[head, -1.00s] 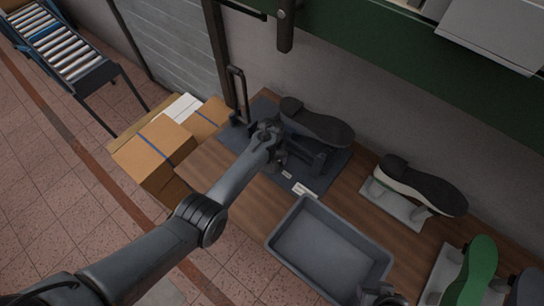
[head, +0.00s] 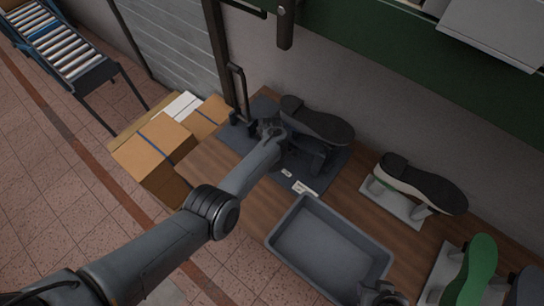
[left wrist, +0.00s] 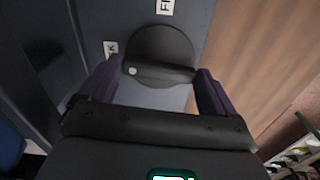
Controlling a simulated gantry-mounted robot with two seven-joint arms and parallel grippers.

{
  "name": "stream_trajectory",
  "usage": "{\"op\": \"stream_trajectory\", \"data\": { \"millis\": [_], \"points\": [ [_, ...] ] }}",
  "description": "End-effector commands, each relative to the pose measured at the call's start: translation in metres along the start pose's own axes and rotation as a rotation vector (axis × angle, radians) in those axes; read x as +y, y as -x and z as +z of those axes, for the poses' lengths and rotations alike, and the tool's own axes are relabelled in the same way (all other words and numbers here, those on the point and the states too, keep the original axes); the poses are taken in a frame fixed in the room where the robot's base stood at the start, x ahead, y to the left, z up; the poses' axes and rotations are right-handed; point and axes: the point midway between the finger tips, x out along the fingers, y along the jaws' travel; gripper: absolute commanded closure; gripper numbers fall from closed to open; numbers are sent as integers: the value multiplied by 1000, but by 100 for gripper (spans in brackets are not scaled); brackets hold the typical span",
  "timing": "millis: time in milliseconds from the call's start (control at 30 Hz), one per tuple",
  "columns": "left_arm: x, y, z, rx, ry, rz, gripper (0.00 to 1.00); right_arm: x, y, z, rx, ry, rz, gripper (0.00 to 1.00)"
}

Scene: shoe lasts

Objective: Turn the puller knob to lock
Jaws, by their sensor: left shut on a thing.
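The puller knob (left wrist: 162,45) is a dark round disc with a raised bar across it, seen in the left wrist view. A white dot marks the bar's left end. The bar lies nearly level in that view. My left gripper (left wrist: 155,82) has its two purple fingers at the bar's two ends and is shut on it. In the head view my left gripper (head: 272,128) is at the dark fixture, and the arm hides the knob. A dark shoe last (head: 318,122) sits on this fixture. A part of my right gripper (head: 380,294) shows at the bottom right; its fingertips are unclear.
Partly cut-off white labels (left wrist: 165,7) (left wrist: 110,48) lie by the knob. A grey tray (head: 322,206) stands on the wooden bench in front of the fixture. More lasts, one dark (head: 425,186) and one green (head: 476,272), stand to the right. Cardboard boxes (head: 152,147) are at left.

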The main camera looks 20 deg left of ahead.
Motion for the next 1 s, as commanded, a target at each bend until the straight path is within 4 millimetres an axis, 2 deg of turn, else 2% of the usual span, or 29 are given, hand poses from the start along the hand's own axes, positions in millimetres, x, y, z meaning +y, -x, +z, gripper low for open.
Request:
{"op": "stream_trajectory", "data": {
  "millis": [300, 767, 800, 867, 1000],
  "points": [
    [0, 0, 0, 0, 101, 1, 40, 0, -2, 1, 0, 1, 0, 57],
    [0, 0, 0, 0, 118, 1, 40, -2, -2, 0, 1, -8, -6, 57],
    [0, 0, 0, 0, 118, 1, 8, -2, -2, 0, 1, -8, -7, 57],
    [0, 0, 0, 0, 118, 1, 0, -2, -2, 0, 1, -9, -7, 57],
    [0, 0, 0, 0, 116, 1, 0, -2, -2, 0, 1, -9, -7, 57]
  ]
}}
